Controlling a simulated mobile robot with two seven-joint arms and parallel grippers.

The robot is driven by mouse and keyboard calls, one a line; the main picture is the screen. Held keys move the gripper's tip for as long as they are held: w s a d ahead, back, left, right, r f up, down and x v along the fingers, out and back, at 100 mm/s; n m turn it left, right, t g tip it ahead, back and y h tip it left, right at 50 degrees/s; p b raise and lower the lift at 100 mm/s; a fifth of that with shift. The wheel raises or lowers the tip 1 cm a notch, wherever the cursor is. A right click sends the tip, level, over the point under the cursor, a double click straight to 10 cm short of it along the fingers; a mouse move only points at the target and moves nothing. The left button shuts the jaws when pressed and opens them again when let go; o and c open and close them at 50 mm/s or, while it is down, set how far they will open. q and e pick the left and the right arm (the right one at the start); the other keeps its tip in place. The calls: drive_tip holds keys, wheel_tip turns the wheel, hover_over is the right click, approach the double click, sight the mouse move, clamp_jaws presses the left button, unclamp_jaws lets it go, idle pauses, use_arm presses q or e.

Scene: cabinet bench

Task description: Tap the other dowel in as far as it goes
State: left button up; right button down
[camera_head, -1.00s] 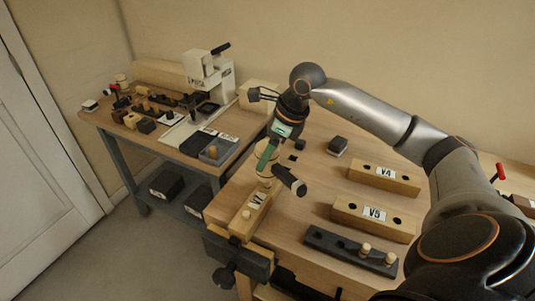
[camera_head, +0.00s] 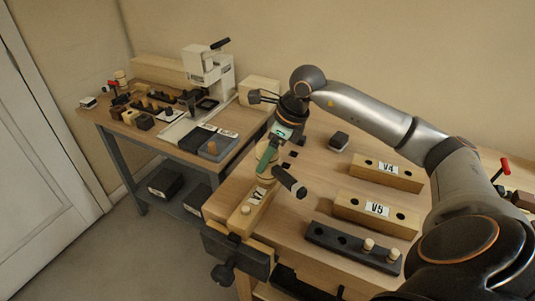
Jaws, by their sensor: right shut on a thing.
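A light wooden block with a label (camera_head: 256,198) is held in the vise (camera_head: 236,252) at the bench's front left corner. A dowel (camera_head: 245,210) shows as a short light stub in the block's near end. My right gripper (camera_head: 270,152) is above the block's far end, shut on a mallet. The mallet's dark head end (camera_head: 290,182) points right and toward me, beside the block. A pale round part sits under the gripper; I cannot tell whether it is mallet or dowel. The block's far hole is hidden. My left gripper is out of view.
Blocks V4 (camera_head: 387,175) and V5 (camera_head: 375,213) lie to the right. A dark rack (camera_head: 325,236) holds two dowels (camera_head: 368,245) nearer me. A side table (camera_head: 222,158) with a press stands at left.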

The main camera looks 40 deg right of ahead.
drive_tip(key=shift+r+p, duration=0.8)
drive_tip(key=shift+r, duration=0.15)
drive_tip(key=shift+r, duration=0.25)
wheel_tip(320, 180, down, 3)
drive_tip(key=shift+f+b, duration=0.1)
drive_tip(key=shift+b, duration=1.05)
drive_tip(key=shift+r+p, duration=1)
drive_tip(key=shift+r, duration=0.3)
